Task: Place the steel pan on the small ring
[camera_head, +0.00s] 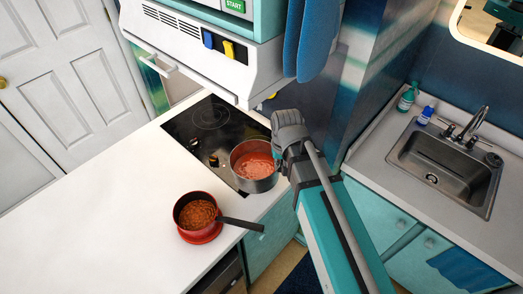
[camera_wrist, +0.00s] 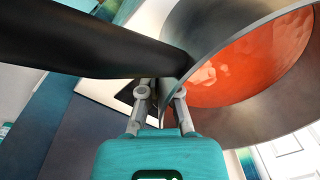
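The steel pan (camera_head: 253,165), with red sauce inside, is at the front right corner of the black cooktop (camera_head: 183,128), near the counter edge. I cannot tell whether its base touches the glass. My gripper (camera_head: 279,157) is at the pan's right side. A large ring (camera_head: 210,113) shows at the back of the cooktop. I cannot clearly make out the small ring.
A red pan (camera_head: 198,214) with brown food stands on the white counter (camera_head: 95,205), its dark handle pointing right. A white oven unit (camera_head: 190,50) overhangs the cooktop's back. Blue mitts (camera_head: 305,40) hang beside it. A sink (camera_head: 440,160) is at right. The left counter is clear.

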